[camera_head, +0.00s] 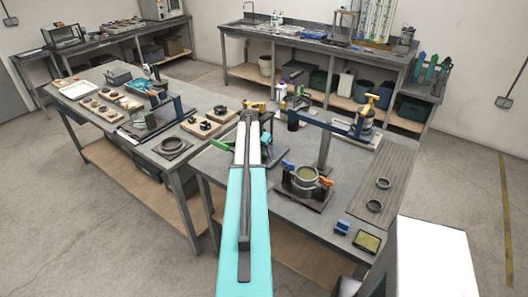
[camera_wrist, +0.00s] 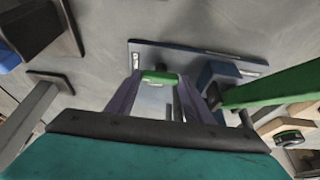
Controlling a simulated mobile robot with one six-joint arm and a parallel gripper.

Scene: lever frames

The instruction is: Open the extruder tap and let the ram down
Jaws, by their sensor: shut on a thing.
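My gripper (camera_wrist: 160,80) shows in the wrist view with its two purple-grey fingers shut on a small green handle (camera_wrist: 160,77), which I take to be the tap's. Behind it lies a blue-grey base plate (camera_wrist: 184,52). A long green lever (camera_wrist: 275,88) runs in from the right to a blue block (camera_wrist: 218,78) beside the right finger. In the head view a green lever (camera_head: 221,143) shows just left of my teal arm, which hides my fingertips and the held handle. I cannot make out the ram or how far the tap is turned.
Right of my arm on the bench stands a round pot (camera_head: 307,176) with blue and orange clamps. Behind it is a blue-armed press (camera_head: 345,127) with a yellow knob. A ridged mat (camera_head: 383,186) holds dark rings. A second bench (camera_head: 140,115) is crowded with parts.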

